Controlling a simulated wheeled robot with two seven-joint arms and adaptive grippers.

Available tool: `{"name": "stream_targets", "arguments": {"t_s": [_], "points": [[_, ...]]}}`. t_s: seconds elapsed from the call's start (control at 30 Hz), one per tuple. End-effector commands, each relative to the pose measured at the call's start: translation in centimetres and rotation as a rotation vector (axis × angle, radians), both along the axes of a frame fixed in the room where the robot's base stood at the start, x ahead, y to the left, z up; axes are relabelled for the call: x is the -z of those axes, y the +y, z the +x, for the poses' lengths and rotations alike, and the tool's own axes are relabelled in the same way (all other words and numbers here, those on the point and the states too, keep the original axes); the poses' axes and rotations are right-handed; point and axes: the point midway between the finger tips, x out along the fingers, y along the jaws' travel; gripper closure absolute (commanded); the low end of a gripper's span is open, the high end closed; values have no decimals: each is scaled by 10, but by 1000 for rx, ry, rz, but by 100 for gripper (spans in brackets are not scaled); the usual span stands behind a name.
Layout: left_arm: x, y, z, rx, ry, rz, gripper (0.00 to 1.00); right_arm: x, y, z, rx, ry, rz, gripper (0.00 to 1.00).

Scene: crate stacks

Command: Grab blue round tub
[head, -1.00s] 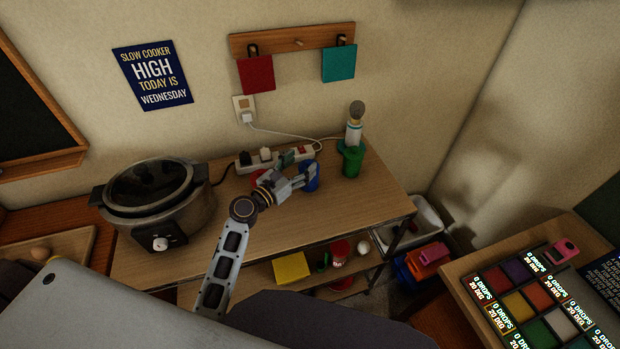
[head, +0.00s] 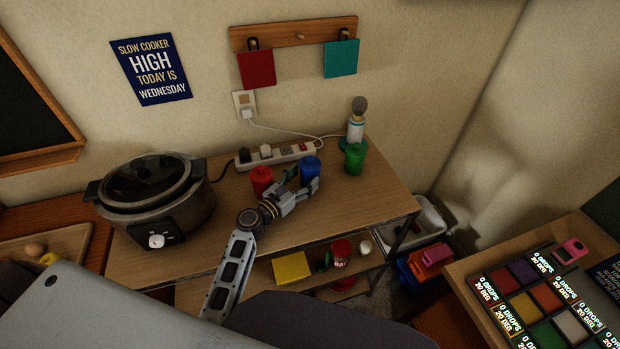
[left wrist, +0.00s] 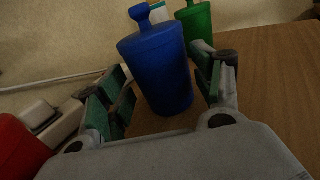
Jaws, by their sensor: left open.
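The blue round tub (head: 310,167) stands upright on the wooden bench top, between a red tub (head: 262,180) and a green tub (head: 355,158). My left gripper (head: 302,183) is open and empty, just in front of the blue tub. In the left wrist view, the blue tub (left wrist: 158,65) with its knobbed lid appears between the two spread fingers; I cannot tell whether either finger touches it. The green tub (left wrist: 196,24) shows behind it and the red tub (left wrist: 18,150) at the lower left. My right gripper is not in view.
A power strip (head: 270,155) lies behind the tubs along the wall. A slow cooker (head: 155,195) stands at the left of the bench. The bench is clear right of my gripper.

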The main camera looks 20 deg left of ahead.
Motion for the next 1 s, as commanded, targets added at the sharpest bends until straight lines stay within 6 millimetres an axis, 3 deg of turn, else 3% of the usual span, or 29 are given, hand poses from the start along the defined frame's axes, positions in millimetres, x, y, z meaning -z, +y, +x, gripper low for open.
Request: {"name": "stream_targets", "arguments": {"t_s": [0.67,1.0], "points": [[-3,-5,12,0,-1,1,34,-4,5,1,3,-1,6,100],[-4,-14,34,0,-1,1,34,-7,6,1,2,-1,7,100]]}}
